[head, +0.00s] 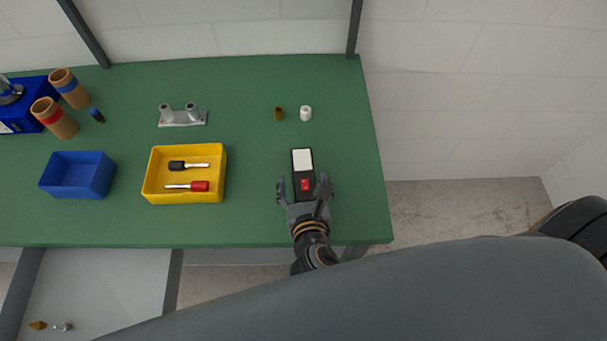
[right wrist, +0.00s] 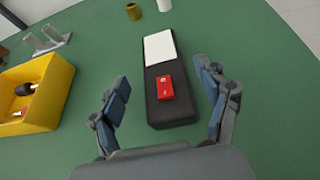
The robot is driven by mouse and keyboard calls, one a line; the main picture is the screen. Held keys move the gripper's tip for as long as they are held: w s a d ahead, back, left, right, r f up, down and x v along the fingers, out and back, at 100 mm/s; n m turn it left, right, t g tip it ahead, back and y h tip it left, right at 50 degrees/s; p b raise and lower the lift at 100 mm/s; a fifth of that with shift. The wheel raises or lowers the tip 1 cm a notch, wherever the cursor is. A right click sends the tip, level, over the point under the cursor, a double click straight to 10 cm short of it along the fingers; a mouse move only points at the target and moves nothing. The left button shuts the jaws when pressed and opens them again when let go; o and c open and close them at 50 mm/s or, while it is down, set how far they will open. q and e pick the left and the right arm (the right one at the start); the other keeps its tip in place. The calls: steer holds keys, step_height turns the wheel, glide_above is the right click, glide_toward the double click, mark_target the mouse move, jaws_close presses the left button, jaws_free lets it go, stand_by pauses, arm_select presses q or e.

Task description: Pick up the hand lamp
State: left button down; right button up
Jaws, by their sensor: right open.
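The hand lamp (head: 303,161) is a black slab with a white panel at its far end and a red switch near its near end. It lies flat on the green table near the right front. My right gripper (head: 304,186) is open, with one finger on each side of the lamp's near part. In the right wrist view the lamp (right wrist: 173,105) lies between the spread fingers of the gripper (right wrist: 168,100), with a gap on both sides. My left gripper is not in view.
On the green table (head: 250,220) a yellow tray (head: 147,190) with two screwdrivers stands left of the lamp. A blue bin (head: 75,177) is farther left. A white cylinder (head: 306,113), a brown cylinder (head: 279,114) and a grey bracket (head: 183,117) stand behind. The table's right edge is close.

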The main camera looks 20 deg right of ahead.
mark_target(304, 173)
steer(key=b+x, duration=0.2)
steer(key=x, duration=0.2)
steer(key=shift+w+d+f+b, duration=0.1)
steer(key=shift+w+d+b, duration=0.1)
steer(key=shift+b, duration=0.1)
steer(key=shift+w, duration=0.2)
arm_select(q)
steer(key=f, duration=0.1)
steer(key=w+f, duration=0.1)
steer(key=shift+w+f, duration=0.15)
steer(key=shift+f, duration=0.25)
arm_select(e)
steer(key=shift+s, duration=0.1)
steer(key=shift+c, duration=1.1)
steer(key=c, duration=1.1)
steer(key=shift+c, duration=0.6)
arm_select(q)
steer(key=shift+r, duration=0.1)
